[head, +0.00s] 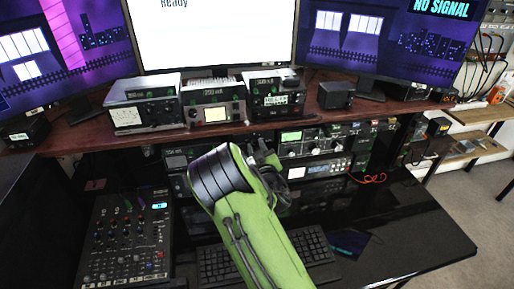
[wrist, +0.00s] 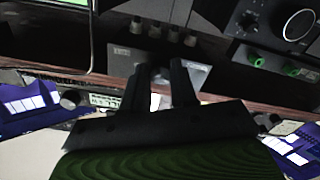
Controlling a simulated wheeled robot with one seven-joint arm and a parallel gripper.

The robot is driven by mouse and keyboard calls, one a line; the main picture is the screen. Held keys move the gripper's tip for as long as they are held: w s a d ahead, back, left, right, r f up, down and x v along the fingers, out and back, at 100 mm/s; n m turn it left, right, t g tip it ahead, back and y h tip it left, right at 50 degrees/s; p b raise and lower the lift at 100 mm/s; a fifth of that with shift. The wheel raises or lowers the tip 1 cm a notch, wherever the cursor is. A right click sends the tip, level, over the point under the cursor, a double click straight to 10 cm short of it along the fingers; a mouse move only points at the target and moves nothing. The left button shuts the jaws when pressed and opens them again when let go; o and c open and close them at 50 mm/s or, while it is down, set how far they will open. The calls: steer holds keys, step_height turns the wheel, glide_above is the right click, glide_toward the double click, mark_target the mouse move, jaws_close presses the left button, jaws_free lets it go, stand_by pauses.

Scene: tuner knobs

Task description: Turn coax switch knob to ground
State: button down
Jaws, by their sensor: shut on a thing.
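The coax switch looks like a small grey box (wrist: 200,76) in the wrist view, with several round connectors (wrist: 173,34) along its upper side. My gripper (wrist: 160,72) reaches the face of this box, its two dark fingers close together around the switch's knob. The knob is mostly hidden between the fingers, so its pointer and the position labels cannot be read.
Radio units (head: 318,141) fill the shelf around my arm. A mixer (head: 126,240) and a keyboard (head: 215,264) lie on the black desk. In the wrist view, a dark panel with a large dial (wrist: 298,25) and green terminals (wrist: 250,58) is close on the right.

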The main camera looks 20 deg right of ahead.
steer(key=shift+n, duration=1.6)
steer(key=c, duration=0.9)
jaws_free()
